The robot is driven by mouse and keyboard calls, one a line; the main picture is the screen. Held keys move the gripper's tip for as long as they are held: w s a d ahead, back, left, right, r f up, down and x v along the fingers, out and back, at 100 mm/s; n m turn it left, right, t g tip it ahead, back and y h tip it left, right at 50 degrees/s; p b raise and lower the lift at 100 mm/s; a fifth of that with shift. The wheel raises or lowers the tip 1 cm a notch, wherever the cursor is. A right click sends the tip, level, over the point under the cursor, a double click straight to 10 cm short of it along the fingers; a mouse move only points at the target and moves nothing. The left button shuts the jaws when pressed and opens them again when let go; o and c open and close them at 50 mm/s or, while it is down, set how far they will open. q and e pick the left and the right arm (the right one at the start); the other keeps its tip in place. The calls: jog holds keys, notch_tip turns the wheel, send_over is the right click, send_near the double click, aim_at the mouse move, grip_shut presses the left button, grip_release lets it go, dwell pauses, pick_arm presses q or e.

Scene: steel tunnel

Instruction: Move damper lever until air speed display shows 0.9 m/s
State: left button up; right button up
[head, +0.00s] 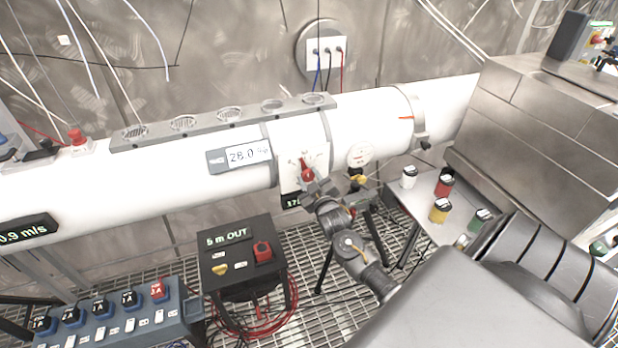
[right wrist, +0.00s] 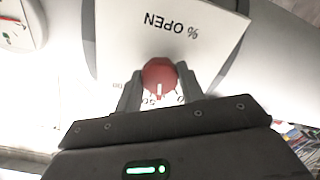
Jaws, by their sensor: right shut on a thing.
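The damper lever has a red knob (head: 306,170) on a white scale plate on the big white duct (head: 100,190). My right gripper (head: 313,186) reaches it from below right and is shut on the knob. In the right wrist view the red knob (right wrist: 160,74) sits between the two fingers, in front of the plate marked "% OPEN" (right wrist: 180,25), seen upside down. The air speed display (head: 24,230) at the left edge is partly cut off; its visible part reads 0.9 m/s. My left gripper is not in view.
A display reading 28.0 (head: 240,156) and a round gauge (head: 360,154) flank the plate. A black box marked "5 m OUT" (head: 240,250) stands below left. Several small cans sit on a white table (head: 408,194) at right. A switch panel (head: 125,325) is at lower left.

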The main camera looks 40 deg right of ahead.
jog(key=o, duration=1)
jog(key=shift+c, duration=0.2)
jog(key=b+v, duration=0.3)
jog(key=v, duration=0.7)
jog(key=shift+s+a, duration=0.2)
jog(key=shift+s, duration=0.15)
